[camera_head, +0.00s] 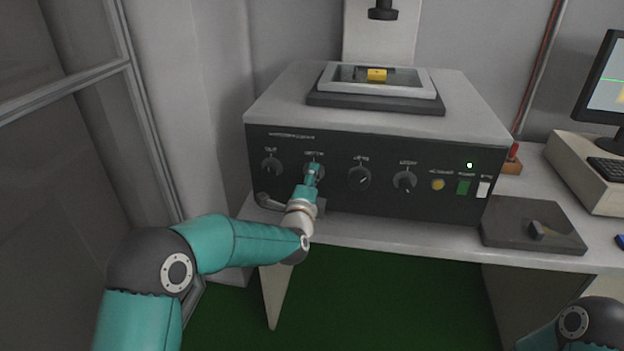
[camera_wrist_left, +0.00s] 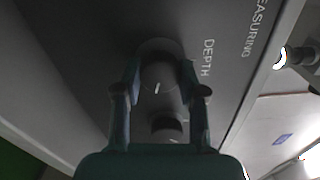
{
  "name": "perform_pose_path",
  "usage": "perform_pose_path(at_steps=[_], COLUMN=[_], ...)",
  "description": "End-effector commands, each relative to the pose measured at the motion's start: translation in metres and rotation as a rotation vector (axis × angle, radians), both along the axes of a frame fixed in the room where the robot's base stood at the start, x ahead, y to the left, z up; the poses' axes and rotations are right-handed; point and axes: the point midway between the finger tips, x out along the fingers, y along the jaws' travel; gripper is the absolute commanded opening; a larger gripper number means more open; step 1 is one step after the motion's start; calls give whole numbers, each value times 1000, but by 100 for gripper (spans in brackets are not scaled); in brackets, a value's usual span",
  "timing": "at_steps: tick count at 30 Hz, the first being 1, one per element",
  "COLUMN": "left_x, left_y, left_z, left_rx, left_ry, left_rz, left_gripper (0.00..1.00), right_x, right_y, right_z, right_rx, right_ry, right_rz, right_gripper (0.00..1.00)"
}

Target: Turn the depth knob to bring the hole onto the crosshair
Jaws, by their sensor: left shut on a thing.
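The depth knob (camera_head: 313,169) is the second knob from the left on the dark front panel of the instrument. My left gripper (camera_head: 312,176) is shut on it, reaching it from the front and covering part of it. A yellow block (camera_head: 377,75) sits on the stage on top of the instrument. The hole and the crosshair cannot be made out. Only part of my right arm shows at the lower right.
Other knobs, including one at the left (camera_head: 270,164) and one at the right (camera_head: 360,178), flank the depth knob. A green switch (camera_head: 463,187) is farther right. A dark plate (camera_head: 512,219) lies on the table. A monitor (camera_head: 606,95) stands at the right edge.

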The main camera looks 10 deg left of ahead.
Motion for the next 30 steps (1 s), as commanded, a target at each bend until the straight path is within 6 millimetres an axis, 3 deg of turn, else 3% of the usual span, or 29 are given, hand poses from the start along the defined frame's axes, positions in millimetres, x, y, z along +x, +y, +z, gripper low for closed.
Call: perform_pose_path(at_steps=[1, 5, 6, 10, 23, 30], left_x=[-1, -1, -1, -1, -5, -34], left_y=[1, 1, 2, 1, 0, 1], left_z=[-9, -9, -9, -7, -2, -2], left_rx=[-1, -2, -2, -1, -2, -1], left_ry=[19, 19, 19, 15, 5, 5], left_rz=[2, 2, 2, 2, 0, -1], left_gripper=[6, 6, 46, 66, 66, 66], right_x=[0, 0, 0, 0, 0, 0], right_y=[0, 0, 0, 0, 0, 0], right_z=[-1, -1, -1, -1, 0, 0], right_rx=[0, 0, 0, 0, 0, 0], right_ry=[0, 0, 0, 0, 0, 0], right_rz=[0, 0, 0, 0, 0, 0], right_gripper=[76, 76, 76, 76, 76, 76])
